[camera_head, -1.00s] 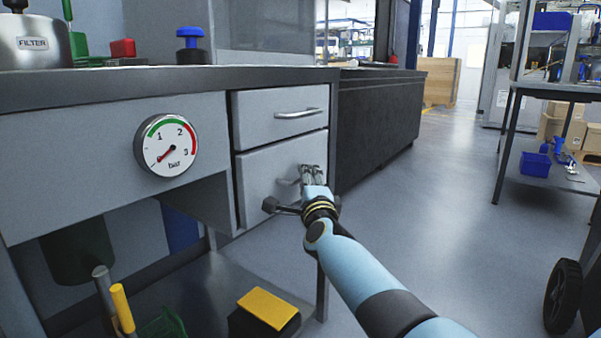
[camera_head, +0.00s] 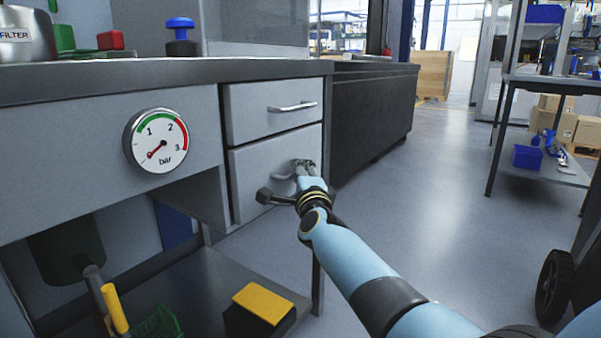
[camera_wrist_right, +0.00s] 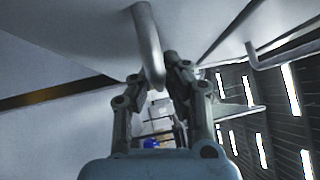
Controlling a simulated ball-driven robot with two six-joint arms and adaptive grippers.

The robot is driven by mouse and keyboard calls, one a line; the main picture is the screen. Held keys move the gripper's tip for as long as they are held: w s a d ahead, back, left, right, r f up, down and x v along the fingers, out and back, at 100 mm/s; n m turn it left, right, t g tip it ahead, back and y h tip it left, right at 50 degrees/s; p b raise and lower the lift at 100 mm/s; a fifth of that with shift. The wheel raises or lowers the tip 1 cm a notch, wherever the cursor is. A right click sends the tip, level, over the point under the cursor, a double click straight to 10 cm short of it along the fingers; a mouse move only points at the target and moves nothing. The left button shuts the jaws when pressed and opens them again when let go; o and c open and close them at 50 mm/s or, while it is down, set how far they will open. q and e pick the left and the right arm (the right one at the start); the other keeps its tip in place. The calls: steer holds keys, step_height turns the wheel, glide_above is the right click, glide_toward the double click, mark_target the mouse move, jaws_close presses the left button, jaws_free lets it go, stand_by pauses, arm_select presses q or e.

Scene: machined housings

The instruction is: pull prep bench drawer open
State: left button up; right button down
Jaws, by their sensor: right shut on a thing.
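The grey prep bench (camera_head: 160,73) has two stacked drawers at its right end. The upper drawer (camera_head: 258,112) looks closed and has a bar handle (camera_head: 292,107). The lower drawer (camera_head: 255,165) looks about flush with the bench front; I cannot tell if it is slightly out. My right gripper (camera_head: 303,165) is at the lower drawer's handle (camera_head: 281,177), hiding part of it. In the right wrist view the handle (camera_wrist_right: 147,40) runs down between the fingers of my right gripper (camera_wrist_right: 158,80), which is shut on it. My left gripper is not in view.
A pressure gauge (camera_head: 157,140) sits on the bench front, left of the drawers. A yellow-topped block (camera_head: 264,303) is on the lower shelf. A dark cabinet (camera_head: 370,110) stands behind the bench. The floor (camera_head: 420,215) to the right is clear up to a wheeled cart (camera_head: 553,287).

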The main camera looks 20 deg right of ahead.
steer(key=shift+s+f, duration=0.15)
steer(key=shift+f, duration=0.05)
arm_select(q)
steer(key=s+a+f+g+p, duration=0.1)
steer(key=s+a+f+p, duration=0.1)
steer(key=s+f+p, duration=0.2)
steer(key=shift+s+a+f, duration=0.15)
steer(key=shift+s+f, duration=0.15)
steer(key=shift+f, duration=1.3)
arm_select(e)
steer(key=s+d, duration=1.4)
steer(key=s, duration=0.4)
steer(key=shift+f, duration=0.2)
steer(key=shift+a, duration=0.1)
steer(key=c, duration=1.5)
jaws_free()
steer(key=shift+c, duration=0.2)
steer(key=shift+o, duration=0.8)
steer(key=shift+w+r, duration=0.1)
steer(key=shift+r, duration=0.1)
